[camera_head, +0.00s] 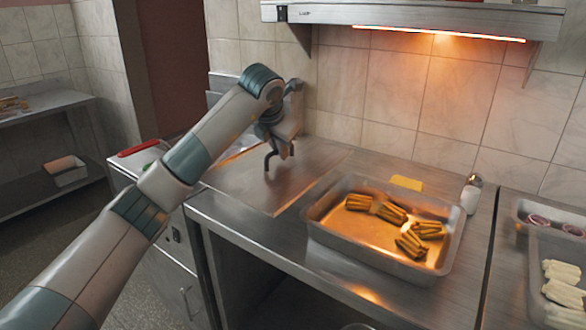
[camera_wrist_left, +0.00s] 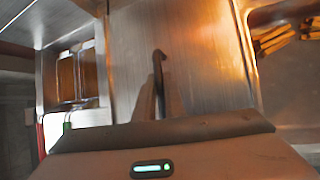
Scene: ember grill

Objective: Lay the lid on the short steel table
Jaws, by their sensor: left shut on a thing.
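The lid is a flat steel sheet (camera_head: 250,182) with a dark bent handle (camera_head: 268,162) on top. In the head view it lies level over the left part of the short steel table (camera_head: 235,222), its left side reaching toward the neighbouring cabinet. I cannot tell whether it touches the tabletop. My left gripper (camera_head: 283,150) is above the lid, shut on its handle. In the left wrist view the lid (camera_wrist_left: 200,60) fills the middle, with the handle (camera_wrist_left: 160,65) between the fingers (camera_wrist_left: 162,98). My right gripper is not in view.
A steel tray (camera_head: 328,245) with several bundles of golden food stands right of the lid. A yellow block (camera_head: 407,183) and a white shaker (camera_head: 471,193) are behind it. The wrist view shows brown-filled wells (camera_wrist_left: 66,78) left of the lid. A lit hood (camera_head: 420,15) hangs above.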

